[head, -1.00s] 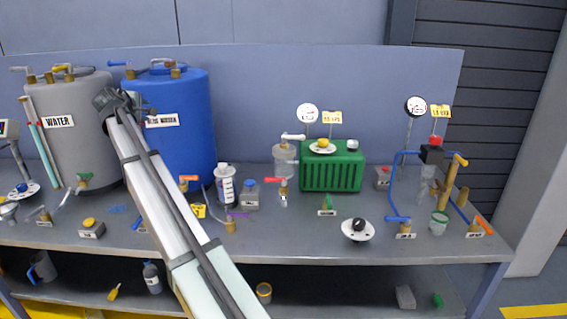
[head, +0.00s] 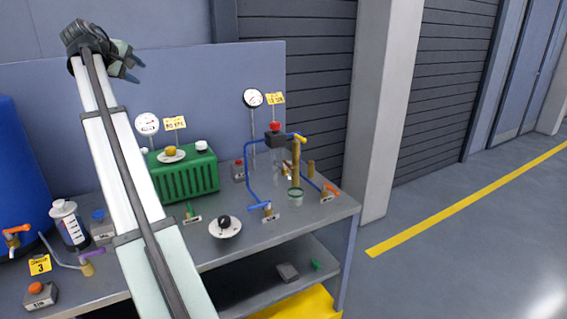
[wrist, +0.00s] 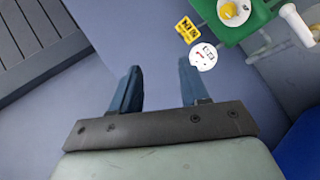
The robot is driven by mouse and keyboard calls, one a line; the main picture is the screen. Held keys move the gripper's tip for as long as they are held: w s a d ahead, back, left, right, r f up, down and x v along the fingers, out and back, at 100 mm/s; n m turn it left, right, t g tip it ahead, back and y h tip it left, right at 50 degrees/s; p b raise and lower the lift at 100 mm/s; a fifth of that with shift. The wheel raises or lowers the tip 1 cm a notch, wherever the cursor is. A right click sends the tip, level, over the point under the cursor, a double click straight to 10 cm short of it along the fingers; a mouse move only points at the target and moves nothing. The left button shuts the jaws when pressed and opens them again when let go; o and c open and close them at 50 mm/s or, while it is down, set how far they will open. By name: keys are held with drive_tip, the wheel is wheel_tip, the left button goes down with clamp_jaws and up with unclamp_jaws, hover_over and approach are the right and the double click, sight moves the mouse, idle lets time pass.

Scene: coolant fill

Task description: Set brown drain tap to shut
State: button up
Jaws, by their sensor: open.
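My gripper (head: 137,70) is raised in front of the back panel, up and left of the green box in the head view. Its two blue fingers are apart and empty, as the wrist view also shows (wrist: 158,72). I cannot pick out a brown drain tap for certain. A small brownish piece (head: 287,166) shows among the pipes at the right of the bench, too small to identify. An orange-handled tap (head: 330,189) and a blue-handled tap (head: 261,205) are near it, well away from my gripper.
A green ribbed box (head: 188,178), a black knob on a white dial (head: 225,227) and a green-rimmed cup (head: 295,198) stand on the bench. A purple-handled tap (head: 88,258) is at the left. A dial gauge (wrist: 203,57) shows in the wrist view. Open floor lies right.

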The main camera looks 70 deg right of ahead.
drive_tip(key=s+d+f+m+y, duration=0.2)
drive_tip(key=s+d+f+y, duration=0.1)
drive_tip(key=s+d+f, duration=0.7)
drive_tip(key=s+d+f+m+y, duration=0.3)
drive_tip(key=s+d+f, duration=0.3)
drive_tip(key=s+d, duration=0.45)
drive_tip(key=s+d+f+m+t+y, duration=0.1)
drive_tip(key=s+d+f, duration=0.15)
drive_tip(key=s, duration=0.65)
drive_tip(key=s+d+f+m+t+y, duration=0.1)
drive_tip(key=s+f, duration=0.3)
drive_tip(key=s, duration=0.5)
drive_tip(key=s+d+f+m+t+y, duration=0.1)
drive_tip(key=s+f+m+t+y, duration=0.15)
drive_tip(key=s, duration=0.65)
drive_tip(key=shift+n+g+h, duration=0.45)
drive_tip(key=x, duration=1.4)
drive_tip(key=shift+w+d+f, duration=0.1)
drive_tip(key=shift+w, duration=0.05)
clamp_jaws()
